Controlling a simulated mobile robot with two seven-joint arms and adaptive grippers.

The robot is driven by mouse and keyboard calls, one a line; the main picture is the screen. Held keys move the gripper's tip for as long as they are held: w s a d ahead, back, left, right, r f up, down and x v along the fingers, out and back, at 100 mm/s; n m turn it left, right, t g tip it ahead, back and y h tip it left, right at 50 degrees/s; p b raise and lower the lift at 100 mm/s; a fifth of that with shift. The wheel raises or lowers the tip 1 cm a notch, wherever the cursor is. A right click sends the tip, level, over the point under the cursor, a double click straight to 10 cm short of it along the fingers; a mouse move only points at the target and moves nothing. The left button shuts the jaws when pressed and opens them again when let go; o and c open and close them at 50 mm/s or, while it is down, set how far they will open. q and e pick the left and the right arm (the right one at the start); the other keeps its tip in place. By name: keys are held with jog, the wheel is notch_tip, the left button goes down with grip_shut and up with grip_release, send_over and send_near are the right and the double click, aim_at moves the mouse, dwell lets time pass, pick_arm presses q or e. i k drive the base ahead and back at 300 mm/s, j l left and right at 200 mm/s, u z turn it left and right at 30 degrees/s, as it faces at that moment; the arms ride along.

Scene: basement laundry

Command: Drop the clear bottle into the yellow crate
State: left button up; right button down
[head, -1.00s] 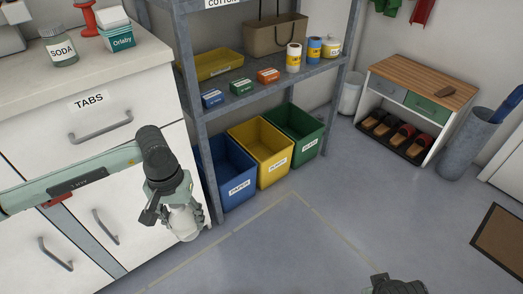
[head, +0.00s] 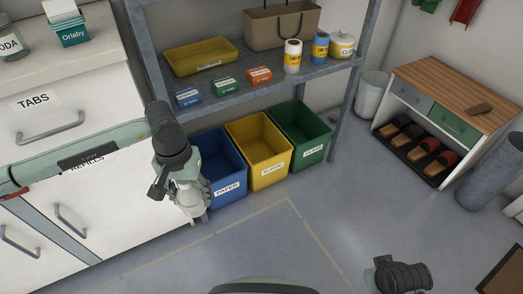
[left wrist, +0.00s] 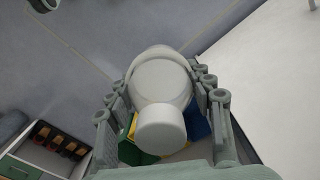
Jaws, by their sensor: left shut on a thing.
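The yellow crate (head: 261,182) stands on the floor between a blue and a green crate, under the shelf, with its open top up. My left gripper (head: 190,206) is shut on the clear bottle (head: 186,193), left of the blue crate and close to the white cabinet. In the left wrist view the bottle (left wrist: 160,82) looks pale and whitish. It sits between the two fingers, its round cap toward the camera. The fingers partly hide it in the head view. My right arm's dark wrist shows at the bottom right of the head view; its fingers are not clearly seen.
The blue crate (head: 231,198) lies between my left gripper and the yellow crate; the green crate (head: 312,141) is beyond. The metal shelf (head: 258,85) overhangs the crates' back. The white cabinet (head: 98,215) is at left. The floor (head: 285,235) in front is clear.

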aim_at(255, 160)
jog(key=i+l+u, duration=0.1)
jog(key=l, duration=0.25)
jog(key=i+l, duration=0.2)
jog(key=l, duration=0.15)
jog(key=i+l+u, duration=0.15)
jog(key=l, duration=0.25)
jog(key=i+l+u, duration=0.1)
jog(key=l, duration=0.25)
jog(key=i+l+u, duration=0.1)
jog(key=l, duration=0.3)
